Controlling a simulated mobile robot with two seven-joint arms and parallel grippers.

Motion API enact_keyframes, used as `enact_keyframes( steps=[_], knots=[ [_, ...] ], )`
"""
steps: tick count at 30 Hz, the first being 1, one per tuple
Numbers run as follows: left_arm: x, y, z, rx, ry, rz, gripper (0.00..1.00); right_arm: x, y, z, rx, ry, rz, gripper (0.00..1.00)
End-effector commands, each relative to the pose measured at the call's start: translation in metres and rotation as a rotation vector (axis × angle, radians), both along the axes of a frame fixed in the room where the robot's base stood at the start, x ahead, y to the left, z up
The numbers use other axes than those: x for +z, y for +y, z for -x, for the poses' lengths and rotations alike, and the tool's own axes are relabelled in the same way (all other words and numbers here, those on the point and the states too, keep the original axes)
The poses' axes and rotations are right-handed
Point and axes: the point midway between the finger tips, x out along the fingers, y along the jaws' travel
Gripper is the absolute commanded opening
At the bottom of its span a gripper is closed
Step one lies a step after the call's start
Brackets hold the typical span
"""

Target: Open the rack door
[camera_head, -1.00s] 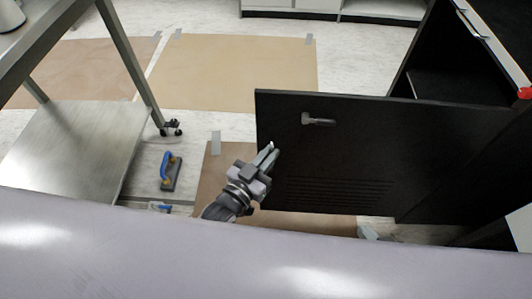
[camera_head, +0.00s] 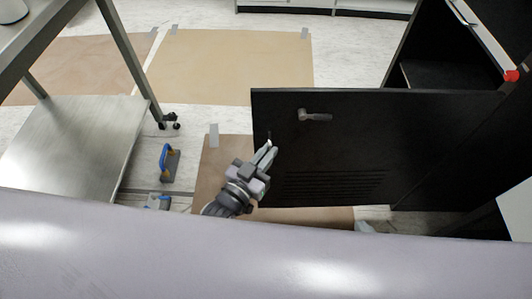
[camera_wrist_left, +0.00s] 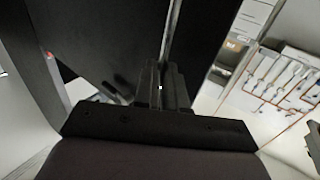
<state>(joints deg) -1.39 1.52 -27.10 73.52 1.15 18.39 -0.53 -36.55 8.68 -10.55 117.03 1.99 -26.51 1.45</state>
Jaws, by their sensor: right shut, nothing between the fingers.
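The black rack door (camera_head: 350,155) stands swung out from the dark rack (camera_head: 440,72) at right, with a gap at its top showing the rack's inside. A grey lever handle (camera_head: 315,116) is on the door's upper left part, and slots run low on it. My left gripper (camera_head: 267,153) is at the door's free left edge, below and left of the handle; I cannot tell if it touches. In the left wrist view the fingers (camera_wrist_left: 163,86) sit close together beside a dark panel edge; whether anything is between them is unclear. My right gripper is not in view.
A metal table with a lower shelf (camera_head: 75,145) stands at left on casters. A blue-handled tool (camera_head: 169,162) lies on the floor between table and door. Brown sheets (camera_head: 235,65) are taped to the open floor behind.

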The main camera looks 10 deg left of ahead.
Motion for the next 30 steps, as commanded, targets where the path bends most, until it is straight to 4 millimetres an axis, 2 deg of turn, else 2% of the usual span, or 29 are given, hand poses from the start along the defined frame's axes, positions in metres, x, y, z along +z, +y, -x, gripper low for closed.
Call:
enact_keyframes(
  steps=[1,2,3,14,25,30],
  knots=[
    [0.002,-0.011,0.003,-0.017,0.000,0.004,0.20,0.000,0.000,0.000,0.000,0.000,0.000,0.00],
    [0.002,-0.011,0.003,-0.017,0.000,0.004,0.30,0.000,0.000,0.000,0.000,-0.001,0.000,0.00],
    [0.002,-0.011,0.003,-0.017,-0.001,0.004,0.35,0.000,0.000,0.000,0.000,-0.001,0.000,0.00],
    [0.001,-0.005,0.006,-0.011,0.001,0.003,0.35,0.002,0.000,-0.001,0.000,-0.003,0.000,0.00],
    [0.001,0.017,0.052,-0.014,0.002,0.002,0.35,0.014,0.000,-0.002,0.000,-0.004,0.000,0.00],
    [0.001,0.023,0.064,-0.014,0.000,0.003,0.35,0.015,0.000,-0.002,0.000,-0.004,0.000,0.00]
  ],
)
